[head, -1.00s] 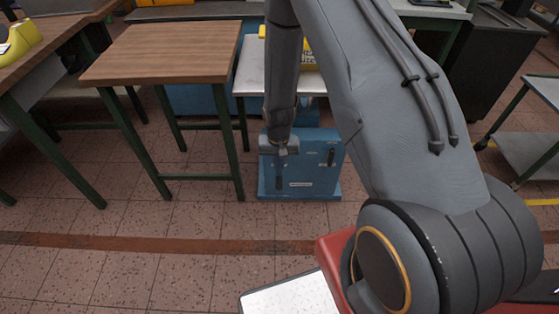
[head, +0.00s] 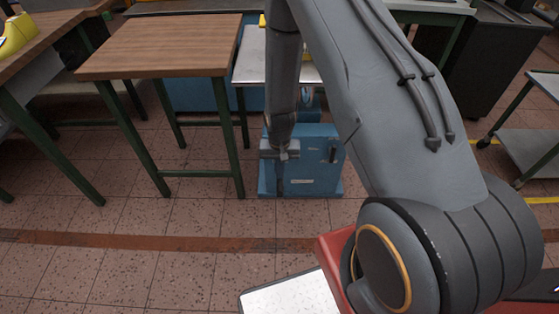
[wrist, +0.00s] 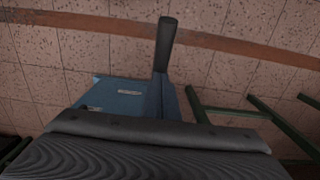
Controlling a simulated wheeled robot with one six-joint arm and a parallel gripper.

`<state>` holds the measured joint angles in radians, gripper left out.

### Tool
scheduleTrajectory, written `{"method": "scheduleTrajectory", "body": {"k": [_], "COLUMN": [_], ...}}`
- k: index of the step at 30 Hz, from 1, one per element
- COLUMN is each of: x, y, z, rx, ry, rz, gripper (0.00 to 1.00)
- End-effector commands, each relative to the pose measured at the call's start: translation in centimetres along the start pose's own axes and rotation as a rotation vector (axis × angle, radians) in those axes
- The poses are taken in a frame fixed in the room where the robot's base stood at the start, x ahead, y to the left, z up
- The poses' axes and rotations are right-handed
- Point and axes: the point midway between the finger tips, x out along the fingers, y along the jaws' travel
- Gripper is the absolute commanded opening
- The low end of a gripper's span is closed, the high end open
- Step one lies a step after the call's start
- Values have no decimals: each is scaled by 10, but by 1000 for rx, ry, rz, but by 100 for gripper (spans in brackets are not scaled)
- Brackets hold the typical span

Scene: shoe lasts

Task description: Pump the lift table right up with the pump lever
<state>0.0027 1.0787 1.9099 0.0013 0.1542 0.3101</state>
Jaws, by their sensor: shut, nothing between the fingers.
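The lift table is a blue box-shaped base (head: 315,178) on the floor with a pale grey platform (head: 250,66) above and behind it. My arm hides part of both. The pump lever, with a dark handle, shows below my gripper in the head view (head: 281,183). In the wrist view the lever's black handle (wrist: 166,45) sticks out from the blue base (wrist: 118,93). My gripper (head: 284,153) is shut and empty, at the lever's side of the base. I cannot tell whether it touches the lever.
A wooden-topped table (head: 165,48) with green legs stands close on the left. A grey trolley (head: 532,150) is on the right and a dark cabinet (head: 490,60) at the back right. The tiled floor in front of the base is clear.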

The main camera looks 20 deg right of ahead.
Motion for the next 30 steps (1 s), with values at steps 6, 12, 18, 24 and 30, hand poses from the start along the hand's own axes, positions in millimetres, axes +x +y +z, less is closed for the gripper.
{"method": "scheduleTrajectory", "body": {"k": [6, 12, 18, 24, 30], "x": [14, 28, 49, 68, 72], "y": [1, 1, 0, 1, 1], "z": [1, 7, 14, 22, 26], "rx": [0, 0, 0, 0, 0], "ry": [-1, -3, -3, -4, -6], "rz": [0, 1, 1, 1, 2], "gripper": [0, 0, 0, 0, 0]}}
